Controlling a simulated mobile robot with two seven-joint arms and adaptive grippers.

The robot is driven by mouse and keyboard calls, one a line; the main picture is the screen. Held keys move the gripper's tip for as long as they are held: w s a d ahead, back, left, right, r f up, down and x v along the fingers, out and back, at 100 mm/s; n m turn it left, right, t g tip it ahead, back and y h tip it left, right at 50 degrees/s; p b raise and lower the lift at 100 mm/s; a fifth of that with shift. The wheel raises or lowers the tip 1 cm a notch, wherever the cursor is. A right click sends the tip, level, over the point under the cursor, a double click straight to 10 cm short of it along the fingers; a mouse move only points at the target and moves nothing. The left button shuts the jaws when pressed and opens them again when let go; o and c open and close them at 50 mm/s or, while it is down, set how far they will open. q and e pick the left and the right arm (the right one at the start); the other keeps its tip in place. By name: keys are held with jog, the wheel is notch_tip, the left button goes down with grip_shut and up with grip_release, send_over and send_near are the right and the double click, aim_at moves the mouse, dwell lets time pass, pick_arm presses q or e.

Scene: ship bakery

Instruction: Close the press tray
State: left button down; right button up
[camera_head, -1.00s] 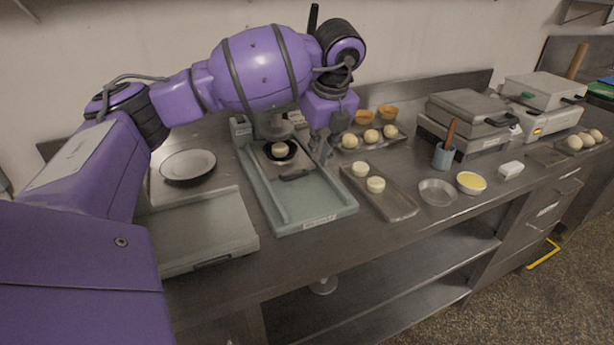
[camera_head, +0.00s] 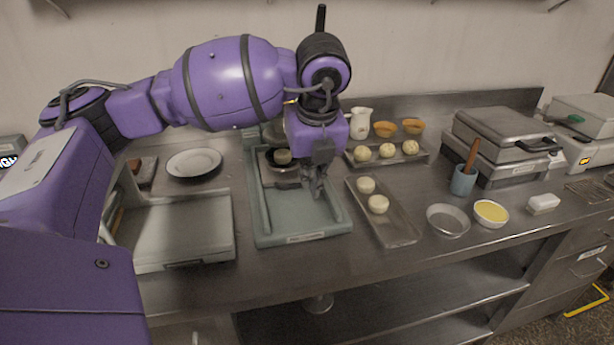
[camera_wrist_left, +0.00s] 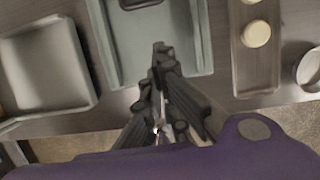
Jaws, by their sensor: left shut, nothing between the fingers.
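The press (camera_head: 262,225) is a pale green frame on the steel counter. Its sliding tray (camera_head: 275,165) sits toward the back of the frame, holding a black ring with a pale dough ball (camera_head: 283,157) in it. My left gripper (camera_head: 318,192) is shut and empty, pointing down over the right part of the press bed, in front of and to the right of the tray. In the left wrist view my left gripper (camera_wrist_left: 160,50) shows its fingers together above the front of the press (camera_wrist_left: 197,55). My arm hides the press's upper part. My right gripper is not in view.
Right of the press lie a metal tray (camera_head: 401,232) with two dough balls and another tray (camera_head: 426,154) with three. A white jug (camera_head: 360,122) stands behind. A grey scale-like slab (camera_head: 190,228) and a plate (camera_head: 194,162) are on the left.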

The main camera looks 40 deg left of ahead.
pick_arm(q)
jog(key=x, duration=0.7)
jog(key=shift+f, duration=0.3)
jog(key=w+a, duration=0.1)
jog(key=w+a+f, duration=0.1)
jog(key=shift+w+a+p, duration=0.1)
jog(key=shift+a+p, duration=0.15)
jog(key=shift+p, duration=0.15)
jog(key=shift+w+a, duration=0.25)
jog(key=shift+a, duration=0.05)
jog(key=shift+f, duration=0.1)
jog(key=shift+w+a, duration=0.2)
jog(key=shift+a, duration=0.05)
jog(key=shift+w+a+b, duration=0.4)
jog(key=shift+w+a, duration=0.4)
jog(key=shift+a, duration=0.15)
